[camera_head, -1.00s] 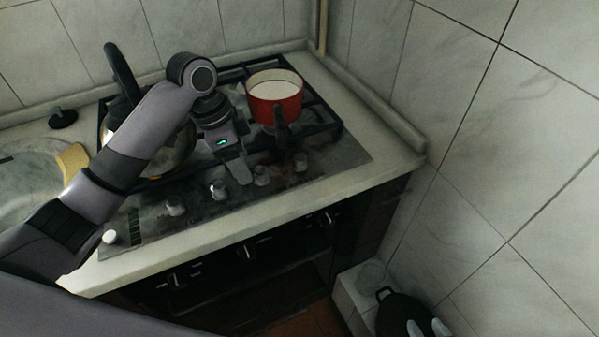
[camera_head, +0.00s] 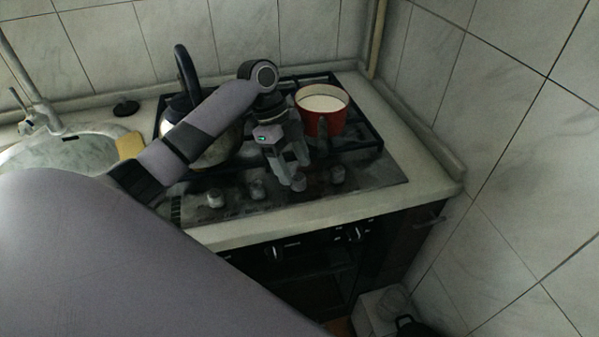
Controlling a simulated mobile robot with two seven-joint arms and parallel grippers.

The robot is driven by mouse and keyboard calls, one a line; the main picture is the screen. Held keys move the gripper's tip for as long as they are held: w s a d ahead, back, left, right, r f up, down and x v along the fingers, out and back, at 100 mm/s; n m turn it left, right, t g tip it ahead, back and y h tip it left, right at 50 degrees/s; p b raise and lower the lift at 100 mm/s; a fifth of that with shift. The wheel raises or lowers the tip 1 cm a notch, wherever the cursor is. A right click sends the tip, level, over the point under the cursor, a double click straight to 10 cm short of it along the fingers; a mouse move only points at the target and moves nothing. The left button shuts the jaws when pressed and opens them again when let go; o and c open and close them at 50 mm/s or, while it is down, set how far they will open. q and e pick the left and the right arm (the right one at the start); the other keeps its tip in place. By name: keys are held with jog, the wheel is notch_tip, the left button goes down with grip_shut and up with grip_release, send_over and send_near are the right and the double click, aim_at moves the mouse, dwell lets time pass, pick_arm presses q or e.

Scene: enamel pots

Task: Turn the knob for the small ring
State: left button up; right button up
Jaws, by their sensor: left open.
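A row of small grey knobs runs along the front of the gas hob (camera_head: 375,183). They include a left knob (camera_head: 215,198), a second knob (camera_head: 257,189), a third knob (camera_head: 298,182) and a right knob (camera_head: 337,174). Which one serves the small ring cannot be told. My left gripper (camera_head: 294,170) is open and points down at the third knob, with its fingertips just above or beside it. Contact cannot be made out. My left forearm hides part of the hob's left side. My right gripper is not in view.
A red pot (camera_head: 334,125) with pale contents stands on the right of the hob, close beside my left gripper. A kettle (camera_head: 181,75) stands behind my forearm. A sink (camera_head: 60,155) is at left. A tiled wall bounds the right.

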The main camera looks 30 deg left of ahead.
aim_at(299, 181)
pick_arm(q)
jog(key=shift+x, duration=1.5)
